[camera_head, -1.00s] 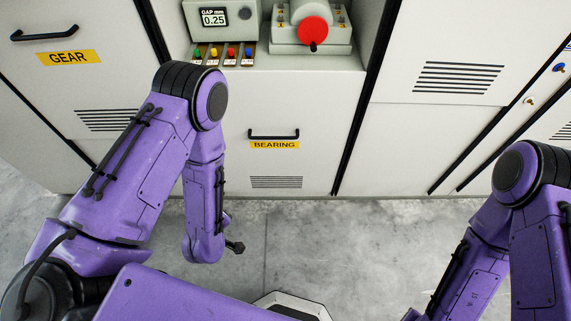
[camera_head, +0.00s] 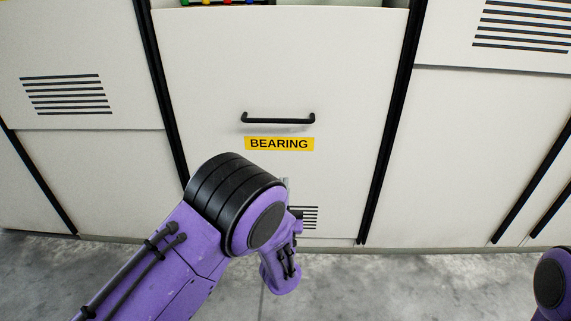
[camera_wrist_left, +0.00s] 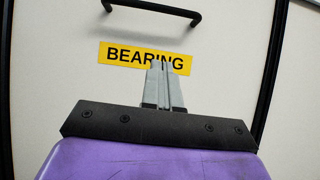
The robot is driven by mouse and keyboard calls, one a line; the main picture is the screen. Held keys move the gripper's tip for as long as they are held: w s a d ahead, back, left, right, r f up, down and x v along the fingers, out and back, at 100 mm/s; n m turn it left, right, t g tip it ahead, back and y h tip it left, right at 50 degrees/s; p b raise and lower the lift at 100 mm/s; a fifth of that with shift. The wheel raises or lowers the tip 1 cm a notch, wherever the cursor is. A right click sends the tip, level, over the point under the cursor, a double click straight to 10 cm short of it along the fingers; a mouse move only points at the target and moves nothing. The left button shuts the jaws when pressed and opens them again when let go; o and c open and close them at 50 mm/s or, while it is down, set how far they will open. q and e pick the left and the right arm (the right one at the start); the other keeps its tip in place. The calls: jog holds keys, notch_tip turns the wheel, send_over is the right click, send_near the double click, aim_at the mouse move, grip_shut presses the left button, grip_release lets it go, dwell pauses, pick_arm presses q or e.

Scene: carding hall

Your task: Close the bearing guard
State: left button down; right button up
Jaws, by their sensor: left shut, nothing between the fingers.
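The bearing guard (camera_head: 340,75) is a pale panel with a black bar handle (camera_head: 278,119) and a yellow BEARING label (camera_head: 279,144). It stands between two black posts in the head view; I cannot tell whether a gap is left along its edges. In the left wrist view, my left gripper (camera_wrist_left: 160,66) is shut and empty, its tips in front of the label's right half and below the handle (camera_wrist_left: 150,8). I cannot tell whether the tips touch the panel (camera_wrist_left: 60,90). In the head view my left arm hides most of this gripper. My right gripper is out of view.
Pale cabinet panels with vents (camera_head: 66,94) flank the guard. Coloured knobs (camera_head: 229,2) show just above its top edge. The grey concrete floor (camera_head: 400,285) in front is clear. My right arm shows only at the lower right edge.

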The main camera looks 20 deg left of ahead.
pick_arm(q)
jog(key=b, duration=0.2)
send_near(285, 136)
notch_tip(285, 136, up, 3)
jog(key=r, duration=0.2)
jog(key=w+r+b, duration=0.1)
jog(key=w+r, duration=0.1)
jog(key=r, duration=0.1)
jog(key=shift+a+r, duration=0.1)
jog(key=shift+r, duration=0.2)
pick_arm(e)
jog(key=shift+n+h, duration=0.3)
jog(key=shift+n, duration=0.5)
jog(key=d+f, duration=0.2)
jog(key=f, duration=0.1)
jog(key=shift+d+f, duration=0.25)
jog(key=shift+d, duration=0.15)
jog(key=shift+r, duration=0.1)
